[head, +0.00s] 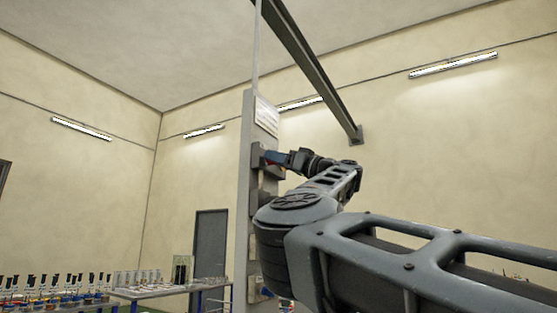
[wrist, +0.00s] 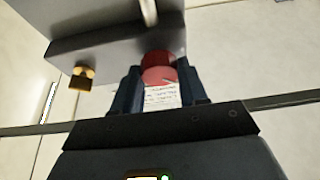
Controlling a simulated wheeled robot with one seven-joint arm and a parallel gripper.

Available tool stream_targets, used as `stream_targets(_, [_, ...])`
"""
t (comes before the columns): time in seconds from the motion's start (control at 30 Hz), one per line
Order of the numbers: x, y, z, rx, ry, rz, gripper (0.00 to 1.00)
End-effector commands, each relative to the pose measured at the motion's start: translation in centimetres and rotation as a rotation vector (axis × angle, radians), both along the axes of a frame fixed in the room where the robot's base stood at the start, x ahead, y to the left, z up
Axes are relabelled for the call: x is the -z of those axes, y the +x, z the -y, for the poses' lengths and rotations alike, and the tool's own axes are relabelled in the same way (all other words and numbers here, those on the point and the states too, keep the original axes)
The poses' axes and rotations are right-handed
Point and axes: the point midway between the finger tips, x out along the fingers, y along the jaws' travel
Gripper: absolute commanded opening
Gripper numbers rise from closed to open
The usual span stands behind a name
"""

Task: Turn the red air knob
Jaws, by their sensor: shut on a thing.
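The red air knob (wrist: 158,75) shows in the wrist view between the two fingers of my gripper (wrist: 160,88). The fingers are shut on it, one on each side. The knob sits on the face of a grey box (wrist: 112,42). In the head view my arm reaches to the grey upright panel, and my gripper (head: 272,158) is at a box on it. The knob itself is hard to make out in the head view.
A brass fitting (wrist: 82,77) sticks out of the grey box near the fingers. The tall grey panel (head: 243,190) carries a white label sheet (head: 266,115) above the gripper. Tables with racks and bottles (head: 55,290) stand at the lower left. A grey door (head: 210,240) is behind.

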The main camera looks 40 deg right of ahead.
Motion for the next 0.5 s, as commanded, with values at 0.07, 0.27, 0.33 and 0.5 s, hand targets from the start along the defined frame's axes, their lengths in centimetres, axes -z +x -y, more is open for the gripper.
stream_targets(0.07, [0.02, 0.0, -0.01, -0.001, 0.0, 0.0, 0.19])
stream_targets(0.27, [0.06, 0.0, -0.02, -0.001, 0.002, -0.002, 0.12])
stream_targets(0.33, [0.11, 0.01, -0.02, 0.0, 0.009, -0.005, 0.12])
stream_targets(0.5, [0.29, 0.01, 0.03, 0.003, 0.052, -0.023, 0.12])
